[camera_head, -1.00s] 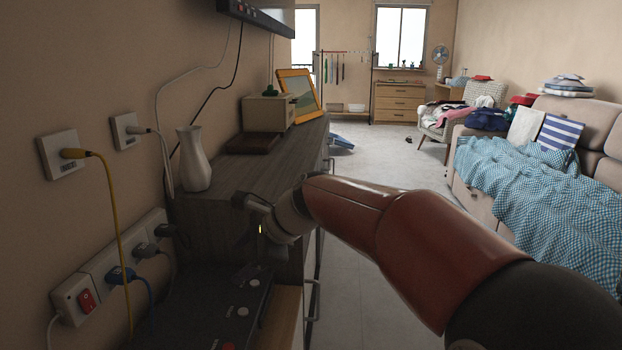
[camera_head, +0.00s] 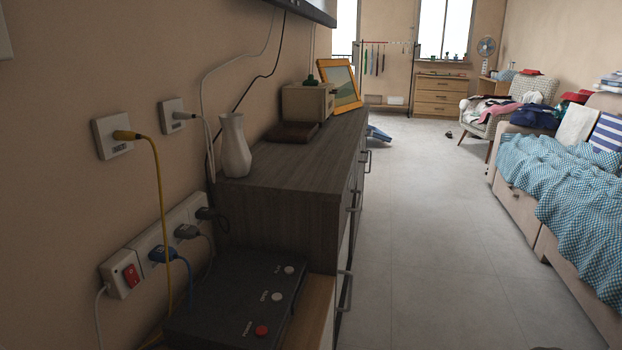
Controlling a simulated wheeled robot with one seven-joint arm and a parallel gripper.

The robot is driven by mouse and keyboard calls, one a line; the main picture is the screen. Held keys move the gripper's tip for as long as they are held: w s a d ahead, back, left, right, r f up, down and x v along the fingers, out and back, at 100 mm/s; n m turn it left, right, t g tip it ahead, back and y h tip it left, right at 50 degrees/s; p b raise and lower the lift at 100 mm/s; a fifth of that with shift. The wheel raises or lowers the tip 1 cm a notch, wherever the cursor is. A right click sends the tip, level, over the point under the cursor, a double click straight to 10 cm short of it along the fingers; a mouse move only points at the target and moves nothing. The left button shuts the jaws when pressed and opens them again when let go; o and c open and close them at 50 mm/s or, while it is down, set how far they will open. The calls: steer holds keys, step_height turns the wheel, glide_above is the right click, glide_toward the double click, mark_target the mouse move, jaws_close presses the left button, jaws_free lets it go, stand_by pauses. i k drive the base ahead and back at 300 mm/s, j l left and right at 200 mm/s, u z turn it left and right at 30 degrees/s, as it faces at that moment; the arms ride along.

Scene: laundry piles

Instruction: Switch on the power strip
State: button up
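The white power strip (camera_head: 148,252) is on the left wall, above and behind a dark box. Its red rocker switch (camera_head: 131,276) is at the near end; I cannot tell from here whether it is on or off. A blue plug (camera_head: 162,254) and grey and dark plugs (camera_head: 188,232) sit in its sockets. My gripper is not in view.
The dark box (camera_head: 222,310) with a red button and two pale buttons stands below the strip. A yellow cable (camera_head: 161,200) hangs from a wall socket (camera_head: 108,147) across the strip. A white vase (camera_head: 235,150) stands on the dark cabinet (camera_head: 297,172).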

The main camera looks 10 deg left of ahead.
mark_target(131, 274)
steer(key=l+u, duration=0.1)
steer(key=u, duration=0.35)
steer(key=l+u, duration=0.15)
steer(key=u, duration=0.3)
steer(key=i+l+u, duration=0.1)
steer(key=u, duration=0.4)
steer(key=l+u, duration=0.2)
steer(key=u, duration=0.25)
steer(key=k+j, duration=0.05)
